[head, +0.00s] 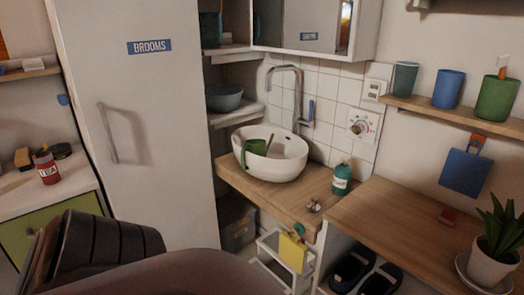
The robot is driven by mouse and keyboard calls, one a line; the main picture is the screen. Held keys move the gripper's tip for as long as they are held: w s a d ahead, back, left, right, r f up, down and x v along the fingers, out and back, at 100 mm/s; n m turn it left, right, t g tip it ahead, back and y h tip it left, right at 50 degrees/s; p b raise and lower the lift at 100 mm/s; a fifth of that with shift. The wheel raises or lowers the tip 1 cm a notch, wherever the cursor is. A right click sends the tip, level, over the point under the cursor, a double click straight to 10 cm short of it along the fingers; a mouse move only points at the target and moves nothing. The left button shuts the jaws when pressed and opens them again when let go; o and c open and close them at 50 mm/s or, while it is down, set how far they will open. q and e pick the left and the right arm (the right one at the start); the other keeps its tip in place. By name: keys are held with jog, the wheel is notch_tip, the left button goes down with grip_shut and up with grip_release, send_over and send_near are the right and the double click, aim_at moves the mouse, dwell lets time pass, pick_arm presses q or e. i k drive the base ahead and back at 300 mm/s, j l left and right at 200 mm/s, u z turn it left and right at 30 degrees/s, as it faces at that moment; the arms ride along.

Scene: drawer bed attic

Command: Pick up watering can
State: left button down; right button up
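A small green vessel (257,147), which looks like the watering can, sits inside the white oval basin (284,166). A thin green part sticks out at its left side. Its lower part is hidden by the basin's front wall. The basin stands on a wooden counter (283,197) beneath a chrome tap (299,95).
A teal bottle (341,181) and small items (314,206) stand right of the basin. A tall white cabinet labelled BROOMS (145,150) rises at left. A wooden surface (400,215) holds a potted plant (492,255) at right. Slippers (352,268) lie underneath.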

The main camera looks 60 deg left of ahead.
aim_at(257, 146)
jog(key=u, duration=1.95)
jog(key=i+z, duration=0.15)
jog(key=z, duration=0.3)
jog(key=i+j+z, duration=0.1)
jog(key=z, duration=0.4)
jog(key=i+j+z, duration=0.2)
jog(key=j, duration=0.2)
jog(key=i+j+z, duration=0.2)
jog(key=j, duration=0.15)
jog(key=i+j, duration=0.1)
jog(key=j, duration=0.2)
jog(key=i+j, duration=0.1)
jog(key=j, duration=0.25)
jog(key=i+j, duration=0.1)
jog(key=j, duration=0.2)
jog(key=i+z, duration=0.05)
